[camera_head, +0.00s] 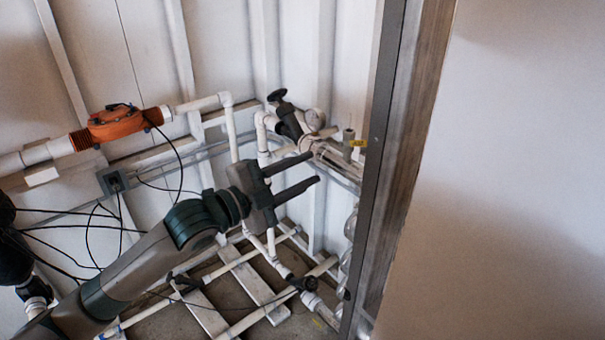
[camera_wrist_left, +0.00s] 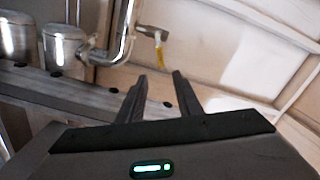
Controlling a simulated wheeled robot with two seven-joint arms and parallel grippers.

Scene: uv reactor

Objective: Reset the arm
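My left arm (camera_head: 125,270) comes in from the lower left of the head view and reaches toward the corner pipework. My left gripper (camera_head: 303,172) has its two dark fingers apart with nothing between them. It appears in front of the white pipes, below the black-handled valve. In the left wrist view the fingers (camera_wrist_left: 158,85) are also apart and empty, pointing toward a wall and a bright metal pipe (camera_wrist_left: 122,40). A small tap with a yellow tag (camera_wrist_left: 160,55) shows just beyond the fingertips. My right gripper is in neither view.
An orange flow unit (camera_head: 116,123) sits on the white pipe at left, with loose black cables below it. A black-handled valve (camera_head: 290,120) and gauge stand in the corner. A metal-edged post (camera_head: 385,170) rises right of my gripper. Pipes and slats cover the floor.

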